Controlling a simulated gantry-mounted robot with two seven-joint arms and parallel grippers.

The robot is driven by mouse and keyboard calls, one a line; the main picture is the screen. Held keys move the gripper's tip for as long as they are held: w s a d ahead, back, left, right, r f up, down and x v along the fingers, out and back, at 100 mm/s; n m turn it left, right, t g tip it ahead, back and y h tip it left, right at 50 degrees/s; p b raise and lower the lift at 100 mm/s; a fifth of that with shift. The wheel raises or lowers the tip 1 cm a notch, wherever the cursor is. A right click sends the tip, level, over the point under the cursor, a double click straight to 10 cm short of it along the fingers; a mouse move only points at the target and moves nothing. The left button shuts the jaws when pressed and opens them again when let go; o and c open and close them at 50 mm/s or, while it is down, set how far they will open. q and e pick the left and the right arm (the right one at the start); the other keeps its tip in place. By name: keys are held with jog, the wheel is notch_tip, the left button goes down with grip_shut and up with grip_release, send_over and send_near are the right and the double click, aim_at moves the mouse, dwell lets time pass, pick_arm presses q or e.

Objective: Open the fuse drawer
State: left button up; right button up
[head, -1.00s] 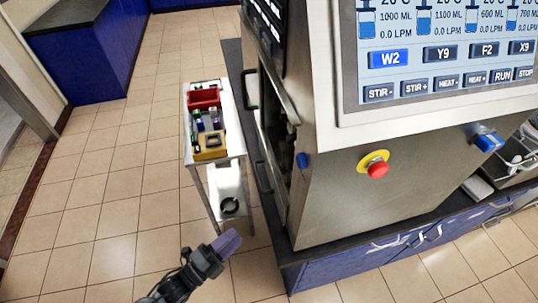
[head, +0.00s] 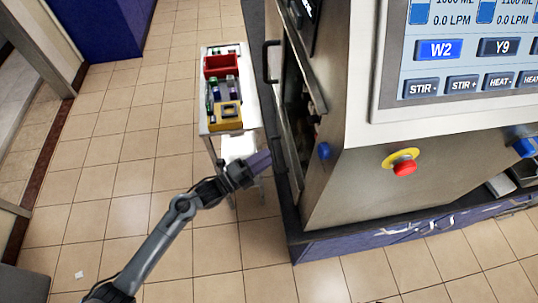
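My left gripper (head: 259,162), with purple fingers, reaches in from the lower left. It is in the air just left of the steel bioreactor cabinet (head: 345,185), overlapping the lower part of the cart in the picture. Nothing shows held in it, and its finger gap cannot be made out. I cannot pick out a fuse drawer for certain. The cabinet's left side, with a dark handle (head: 270,62), is seen at a steep angle. My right gripper is not in view.
A narrow white cart (head: 245,112) holds a red bin (head: 222,66), bottles and a yellow box (head: 226,118). The cabinet front has a red stop button (head: 404,167), blue knobs (head: 323,151) and a screen (head: 450,60). Tiled floor lies open at left.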

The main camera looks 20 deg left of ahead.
pick_arm(q)
jog(key=shift+x, duration=1.1)
jog(key=shift+a, duration=0.1)
jog(key=shift+c, duration=0.2)
grip_shut()
